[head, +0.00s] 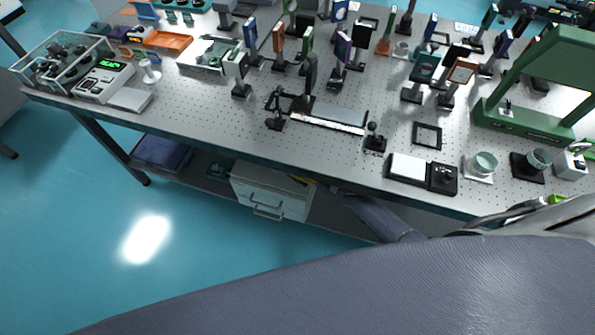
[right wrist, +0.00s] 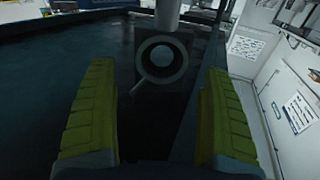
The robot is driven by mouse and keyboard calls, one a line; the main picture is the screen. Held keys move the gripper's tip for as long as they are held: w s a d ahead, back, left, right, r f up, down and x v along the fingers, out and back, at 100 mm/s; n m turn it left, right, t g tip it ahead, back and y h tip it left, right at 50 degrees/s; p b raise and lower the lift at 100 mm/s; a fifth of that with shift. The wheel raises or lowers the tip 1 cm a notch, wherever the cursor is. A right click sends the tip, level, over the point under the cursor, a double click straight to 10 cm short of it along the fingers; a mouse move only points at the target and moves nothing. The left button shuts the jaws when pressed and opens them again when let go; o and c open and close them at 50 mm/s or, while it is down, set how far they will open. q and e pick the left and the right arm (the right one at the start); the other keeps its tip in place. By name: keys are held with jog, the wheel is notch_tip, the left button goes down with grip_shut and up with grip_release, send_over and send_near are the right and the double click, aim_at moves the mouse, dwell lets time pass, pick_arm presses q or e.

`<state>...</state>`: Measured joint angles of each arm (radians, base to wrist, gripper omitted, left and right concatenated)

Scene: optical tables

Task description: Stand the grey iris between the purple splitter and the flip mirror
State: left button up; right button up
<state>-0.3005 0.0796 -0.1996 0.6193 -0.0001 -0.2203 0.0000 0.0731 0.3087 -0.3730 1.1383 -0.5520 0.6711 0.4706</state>
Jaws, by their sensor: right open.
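In the right wrist view my right gripper (right wrist: 158,78) is open, with its two yellow-green fingers apart and nothing held between them. Beyond the fingertips is a dark square mount with a pale ring and a small lever, which looks like the iris (right wrist: 162,57); a post meets its upper edge. In the head view I cannot pick the iris out with certainty. The purple splitter (head: 343,46) stands upright toward the back middle of the table. A dark rounded plate on a post (head: 311,72), possibly the flip mirror, stands left of it and nearer. My left gripper is not in view.
The perforated table (head: 215,108) carries many upright optics. A green frame (head: 520,122) stands at right. A flat black square frame (head: 427,135), a white-and-black pad (head: 408,167) and cups (head: 484,163) lie near the front edge.

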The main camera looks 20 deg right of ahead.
jog(key=shift+x, duration=1.2)
jog(key=shift+c, duration=0.4)
jog(key=c, duration=1.5)
jog(key=shift+c, duration=0.4)
